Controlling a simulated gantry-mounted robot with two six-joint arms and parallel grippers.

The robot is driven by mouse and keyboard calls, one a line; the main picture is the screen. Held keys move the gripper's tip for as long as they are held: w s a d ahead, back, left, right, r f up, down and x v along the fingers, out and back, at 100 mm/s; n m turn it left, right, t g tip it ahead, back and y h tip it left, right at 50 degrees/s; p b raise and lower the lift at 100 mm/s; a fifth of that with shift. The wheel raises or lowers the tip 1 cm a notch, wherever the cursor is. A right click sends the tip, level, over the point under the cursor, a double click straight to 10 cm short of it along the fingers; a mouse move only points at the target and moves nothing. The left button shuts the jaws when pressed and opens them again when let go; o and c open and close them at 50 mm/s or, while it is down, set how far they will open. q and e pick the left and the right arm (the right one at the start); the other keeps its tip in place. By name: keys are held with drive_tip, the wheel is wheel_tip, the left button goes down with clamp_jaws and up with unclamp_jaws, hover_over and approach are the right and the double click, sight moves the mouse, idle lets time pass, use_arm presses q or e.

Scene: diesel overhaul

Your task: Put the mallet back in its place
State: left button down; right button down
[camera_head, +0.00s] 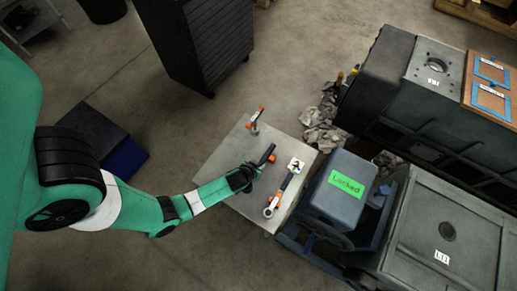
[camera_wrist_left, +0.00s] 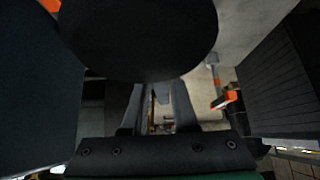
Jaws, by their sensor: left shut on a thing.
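My left gripper (camera_head: 254,170) is over the grey metal table, shut on what looks like the mallet (camera_head: 266,154). The mallet's dark head shows just beyond the fingers, with a bit of orange beside it. In the left wrist view a large dark rounded shape, probably the mallet head (camera_wrist_left: 140,40), fills the upper middle close to the camera. My left gripper's fingers (camera_wrist_left: 155,100) show below it, and the held part between them is too dark to make out. My right gripper is in neither view. I cannot make out a marked place for the mallet.
The table (camera_head: 225,163) also bears an orange-and-grey tool (camera_head: 255,122) at its far edge, also in the wrist view (camera_wrist_left: 226,98), and a ring-ended tool (camera_head: 271,208) near a white arrow tag (camera_head: 297,164).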

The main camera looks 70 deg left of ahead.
use_arm(q)
wheel_tip(320, 180, down, 8)
drive_tip(key=b, duration=0.7)
drive_tip(key=shift+r, duration=0.15)
idle(0.5)
drive_tip(key=shift+f+b, duration=1.2)
drive_tip(key=c, duration=0.6)
unclamp_jaws()
drive_tip(key=shift+r, duration=0.1)
drive_tip(key=shift+s, duration=0.1)
drive_tip(key=shift+d, duration=0.1)
